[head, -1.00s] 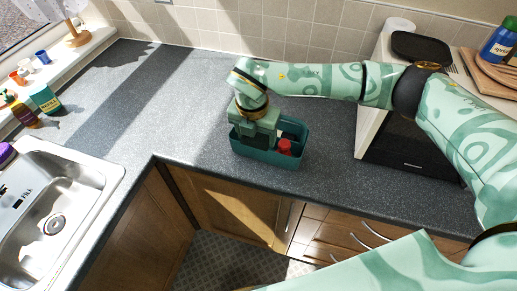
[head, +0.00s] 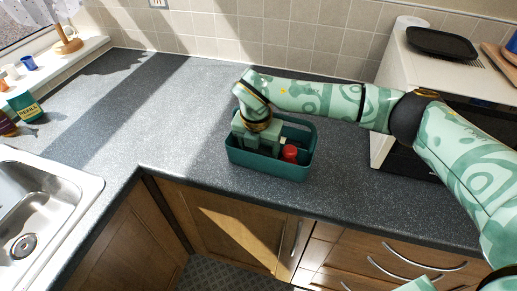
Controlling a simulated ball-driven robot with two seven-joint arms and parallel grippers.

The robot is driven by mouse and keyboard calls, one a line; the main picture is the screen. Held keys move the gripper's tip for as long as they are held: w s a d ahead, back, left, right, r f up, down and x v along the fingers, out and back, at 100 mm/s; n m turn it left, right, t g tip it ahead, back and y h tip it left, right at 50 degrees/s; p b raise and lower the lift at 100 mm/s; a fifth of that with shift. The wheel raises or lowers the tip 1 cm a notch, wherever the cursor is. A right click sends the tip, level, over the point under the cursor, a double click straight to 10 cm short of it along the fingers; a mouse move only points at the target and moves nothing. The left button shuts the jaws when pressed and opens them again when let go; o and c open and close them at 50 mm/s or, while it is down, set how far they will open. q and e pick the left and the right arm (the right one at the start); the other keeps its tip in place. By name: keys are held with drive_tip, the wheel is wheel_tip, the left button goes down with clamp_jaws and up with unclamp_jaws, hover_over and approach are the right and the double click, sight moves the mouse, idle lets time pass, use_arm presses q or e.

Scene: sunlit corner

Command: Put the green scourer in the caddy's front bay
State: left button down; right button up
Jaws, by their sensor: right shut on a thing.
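The teal caddy (head: 270,172) stands on the grey worktop near its front edge. A red-capped item (head: 290,153) stands in its right part. My right gripper (head: 258,146) reaches down into the left part of the caddy from above. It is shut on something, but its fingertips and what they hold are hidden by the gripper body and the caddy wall. I cannot make out the green scourer. My left gripper is not in view.
A steel sink (head: 40,205) is set in the worktop at left. A white microwave (head: 425,75) with a black tray (head: 440,42) on top stands at right. The worktop left of the caddy is clear.

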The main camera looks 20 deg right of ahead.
drive_tip(key=shift+s+r, duration=0.15)
drive_tip(key=shift+r, duration=0.05)
drive_tip(key=shift+s+a, duration=0.1)
drive_tip(key=shift+s, duration=0.05)
drive_tip(key=shift+f, duration=0.55)
drive_tip(key=o, duration=1.1)
drive_tip(key=shift+r, duration=0.45)
drive_tip(key=r, duration=0.4)
drive_tip(key=s+r+p, duration=0.1)
drive_tip(key=r, duration=0.3)
drive_tip(key=a+r+p, duration=0.1)
drive_tip(key=r, duration=0.3)
drive_tip(key=shift+s+r, duration=0.15)
